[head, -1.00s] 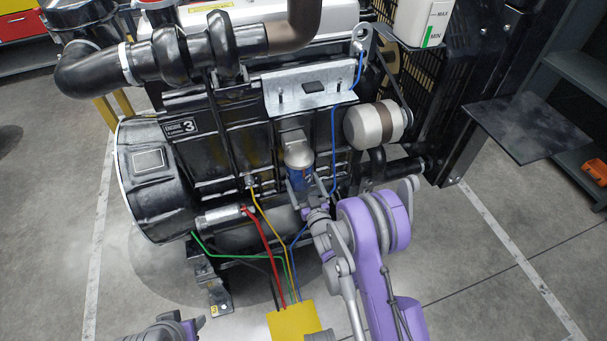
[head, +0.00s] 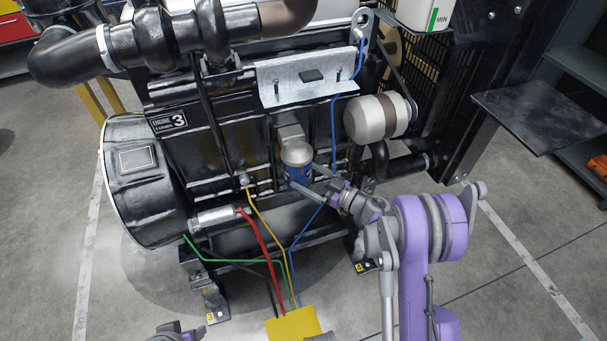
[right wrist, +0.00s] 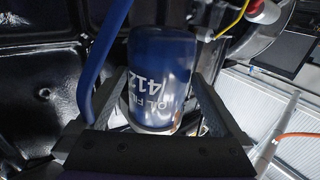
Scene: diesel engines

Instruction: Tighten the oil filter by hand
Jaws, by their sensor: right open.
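The oil filter (head: 299,173) is a blue canister with white lettering, mounted upright under a silver filter head (head: 296,152) on the side of the engine (head: 225,150). In the right wrist view the filter (right wrist: 160,75) stands between the two fingers of my right gripper (right wrist: 155,115). The fingers are open, one on each side of it, and I cannot tell whether either touches it. In the head view my right gripper (head: 322,184) reaches the filter from the right. Part of my left arm shows at the bottom edge; its fingers cannot be made out.
A blue cable (head: 333,130) hangs close to the filter; a blue line (right wrist: 103,60) also runs beside the left finger in the right wrist view. Red, yellow and green cables lead to a yellow box (head: 294,325). A dark shelf (head: 540,120) juts out at right.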

